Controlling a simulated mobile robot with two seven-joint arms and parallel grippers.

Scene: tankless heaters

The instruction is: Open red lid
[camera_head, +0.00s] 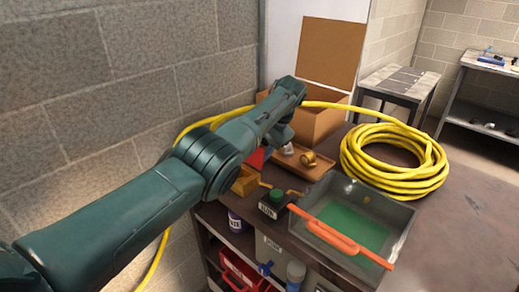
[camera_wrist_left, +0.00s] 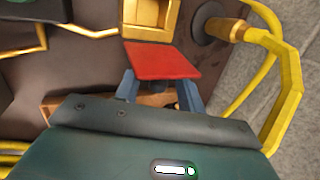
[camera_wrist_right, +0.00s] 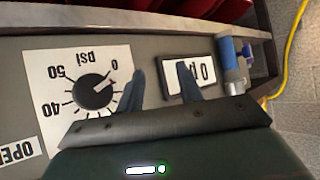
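The red lid (camera_wrist_left: 163,61) is a flat plate beside a small yellow box (camera_wrist_left: 152,18), whose hollow inside shows in the left wrist view. In the head view the lid (camera_head: 256,158) stands tilted up behind the yellow box (camera_head: 246,181), partly hidden by my left arm. My left gripper (camera_wrist_left: 160,88) has its fingers apart at the lid's near edge. The lid covers part of the fingertips, so contact is unclear. My right gripper (camera_wrist_right: 162,78) is open and empty before a panel with a psi dial (camera_wrist_right: 95,90) and a small display (camera_wrist_right: 187,77).
A coiled yellow hose (camera_head: 393,160) lies on the bench at the right. A grey tray (camera_head: 388,218) with an orange bar across it stands in front. A wooden tray (camera_head: 305,164) and a cardboard box (camera_head: 318,122) are behind. A yellow pipe (camera_wrist_left: 285,75) runs close to my left gripper.

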